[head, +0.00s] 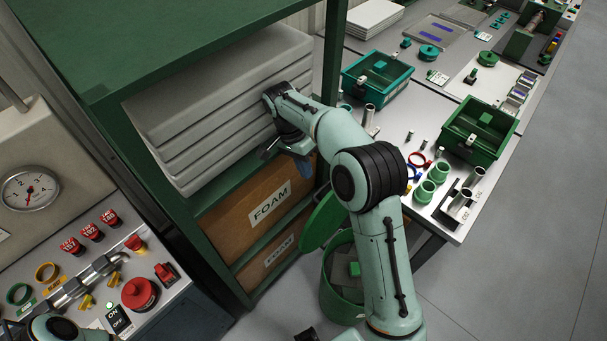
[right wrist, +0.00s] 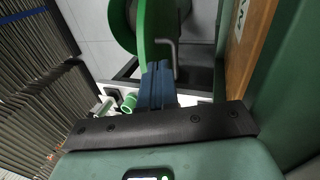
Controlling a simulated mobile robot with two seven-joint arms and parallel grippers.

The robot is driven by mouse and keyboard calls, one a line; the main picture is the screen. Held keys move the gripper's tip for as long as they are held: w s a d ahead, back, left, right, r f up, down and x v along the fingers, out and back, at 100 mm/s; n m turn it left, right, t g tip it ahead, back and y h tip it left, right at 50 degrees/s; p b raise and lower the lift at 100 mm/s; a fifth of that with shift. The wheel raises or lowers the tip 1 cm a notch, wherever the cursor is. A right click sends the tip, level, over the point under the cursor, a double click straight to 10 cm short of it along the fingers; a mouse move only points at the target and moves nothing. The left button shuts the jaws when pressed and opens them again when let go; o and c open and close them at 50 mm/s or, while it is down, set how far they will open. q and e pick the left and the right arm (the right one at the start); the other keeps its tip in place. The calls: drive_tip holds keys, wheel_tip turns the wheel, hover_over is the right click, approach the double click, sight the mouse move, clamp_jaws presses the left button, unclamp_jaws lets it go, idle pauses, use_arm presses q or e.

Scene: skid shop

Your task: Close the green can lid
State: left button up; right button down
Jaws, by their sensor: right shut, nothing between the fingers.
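The green can (head: 340,300) stands on the floor below the shelf, partly behind my right arm. Its round green lid (head: 319,222) is open and stands tilted up at the can's rim. In the right wrist view the fingers (right wrist: 157,80) are shut and empty. There the green lid (right wrist: 146,30) shows nearly edge-on just beyond the fingertips; whether they touch is unclear. My left gripper is out of view.
The green shelf with grey foam sheets (head: 215,105) and a FOAM box (head: 262,200) stands close to the right gripper. A workbench (head: 425,110) with green bins is at the right, and a valve panel (head: 110,290) at lower left. Floor at the right is clear.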

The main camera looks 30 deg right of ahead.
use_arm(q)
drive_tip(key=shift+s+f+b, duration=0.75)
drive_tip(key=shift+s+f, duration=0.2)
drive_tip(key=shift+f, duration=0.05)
use_arm(e)
approach(315, 195)
drive_tip(key=s+f, duration=0.5)
drive_tip(key=shift+a, duration=0.2)
